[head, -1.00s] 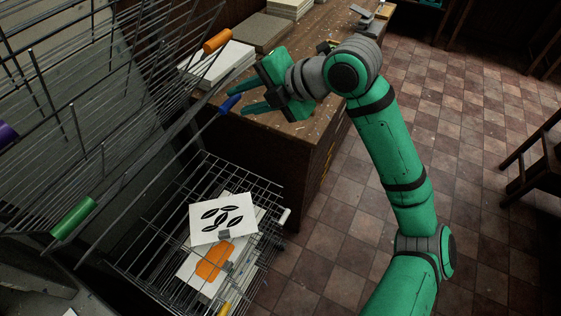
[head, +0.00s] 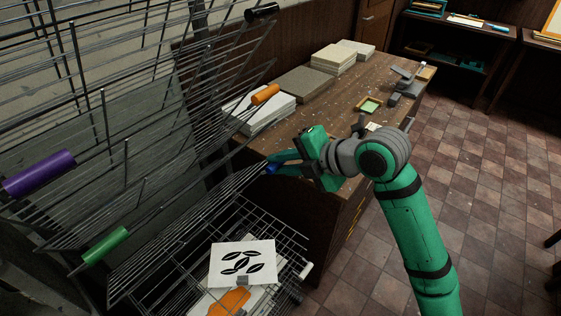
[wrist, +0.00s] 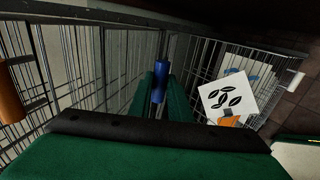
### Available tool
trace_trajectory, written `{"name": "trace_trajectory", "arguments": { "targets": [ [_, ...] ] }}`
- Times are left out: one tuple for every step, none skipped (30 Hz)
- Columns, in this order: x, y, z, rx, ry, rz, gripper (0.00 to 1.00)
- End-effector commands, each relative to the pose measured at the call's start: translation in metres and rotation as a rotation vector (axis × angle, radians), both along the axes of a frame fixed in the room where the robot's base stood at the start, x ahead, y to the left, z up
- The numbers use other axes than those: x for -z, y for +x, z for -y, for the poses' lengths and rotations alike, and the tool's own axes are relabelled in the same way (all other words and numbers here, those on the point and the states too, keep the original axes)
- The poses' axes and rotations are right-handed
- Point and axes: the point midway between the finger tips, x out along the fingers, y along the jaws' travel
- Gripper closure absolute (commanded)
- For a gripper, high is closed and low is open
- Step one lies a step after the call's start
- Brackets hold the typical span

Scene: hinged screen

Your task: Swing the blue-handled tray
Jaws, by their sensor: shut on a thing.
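The blue handle (head: 271,168) sits at the outer corner of a wire tray (head: 190,235) in a rack of hinged wire trays. My gripper (head: 274,163) is shut on the blue handle. In the wrist view, the blue handle (wrist: 159,80) stands between the two green fingers of my gripper (wrist: 160,92). Much of the handle is hidden by the fingers in the head view. The tray tilts up toward the rack on the left.
Other trays carry purple (head: 39,174), green (head: 105,246), orange (head: 265,94) and black (head: 262,12) handles. A lower tray holds a leaf-print sheet (head: 242,263). A wooden bench (head: 330,110) with paper stacks stands behind my gripper. Tiled floor is open at right.

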Motion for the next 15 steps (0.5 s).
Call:
{"name": "trace_trajectory", "arguments": {
  "targets": [
    [0.006, -0.001, 0.003, 0.004, 0.0, -0.004, 1.0],
    [0.008, -0.002, 0.005, 0.004, 0.0, -0.004, 1.0],
    [0.011, -0.004, 0.007, 0.004, 0.0, -0.004, 1.0],
    [0.013, -0.005, 0.008, 0.002, 0.0, -0.004, 1.0],
    [0.015, -0.006, 0.009, 0.002, 0.001, -0.003, 1.0],
    [0.018, -0.008, 0.011, 0.003, 0.001, -0.004, 1.0],
    [0.02, -0.009, 0.013, 0.003, 0.001, -0.004, 1.0],
    [0.022, -0.01, 0.015, 0.003, 0.001, -0.004, 1.0],
    [0.025, -0.011, 0.017, 0.003, 0.0, -0.005, 1.0],
    [0.027, -0.012, 0.018, 0.003, 0.0, -0.005, 1.0],
    [0.029, -0.014, 0.02, 0.003, 0.001, -0.004, 1.0],
    [0.031, -0.015, 0.022, 0.003, 0.001, -0.004, 1.0],
    [0.033, -0.016, 0.023, 0.003, 0.002, -0.004, 1.0],
    [0.035, -0.017, 0.025, 0.003, 0.002, -0.004, 1.0],
    [0.038, -0.019, 0.027, 0.004, 0.0, -0.004, 1.0]
  ]
}}
